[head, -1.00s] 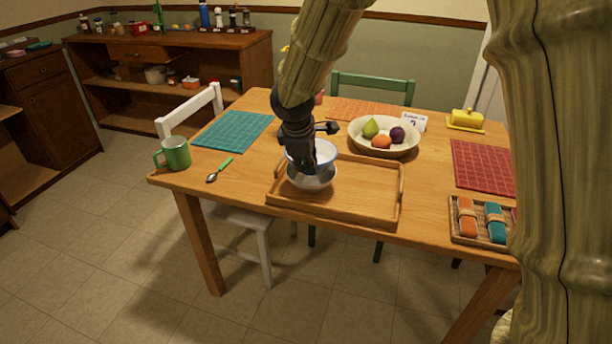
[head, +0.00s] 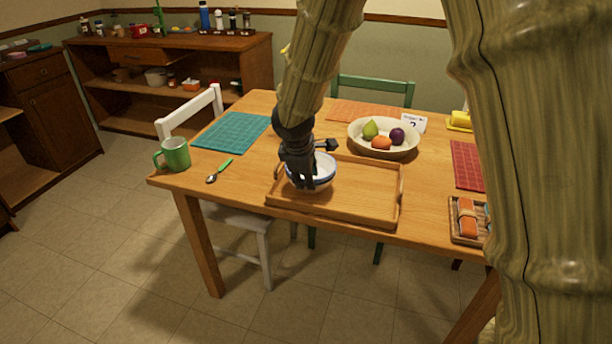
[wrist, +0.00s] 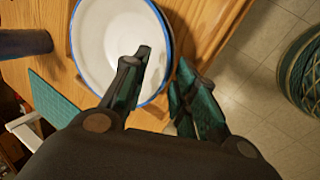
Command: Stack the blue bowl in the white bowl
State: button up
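The blue bowl (head: 325,171), with a white inside and a blue rim, sits nested in the white bowl (head: 322,187) on the wooden tray. In the wrist view, the blue bowl (wrist: 108,45) fills the upper left and hides most of the white bowl, whose edge shows only as a thin band. My gripper (wrist: 164,58) is open, with one finger over the blue bowl's inside and the other outside its rim. In the head view, my gripper (head: 300,182) is at the bowls' left side and covers part of them.
The wooden tray (head: 370,210) lies at the table's front edge. A fruit bowl (head: 384,151) stands behind it. A green mug (head: 174,154) and a spoon (head: 219,171) are at left. A teal mat (head: 232,131) lies behind them. A utensil tray (head: 465,237) is at right.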

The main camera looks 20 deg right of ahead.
jog(key=p+v, duration=0.1)
jog(key=v, duration=1.1)
jog(key=s+f+m+g+y, duration=0.15)
jog(key=s+f, duration=0.35)
jog(key=f, duration=0.6)
jog(key=s+a+f+m+y, duration=0.1)
jog(key=s+f+m, duration=0.25)
jog(key=f, duration=0.75)
jog(key=s+f+m+g+y, duration=0.15)
jog(key=s+f, duration=0.45)
jog(key=f, duration=0.6)
jog(key=s+d+f+m, duration=0.3)
jog(key=s+f, duration=0.5)
jog(key=s, duration=0.3)
jog(key=s+d+f+m+h, duration=0.1)
jog(key=s+d+f+m, duration=0.2)
jog(key=s+f, duration=0.4)
jog(key=s+d, duration=0.1)
jog(key=s, duration=0.4)
jog(key=shift+s+f+m+g, duration=0.3)
jog(key=shift+f+m+g, duration=0.05)
jog(key=shift+g, duration=0.05)
jog(key=shift+r, duration=0.1)
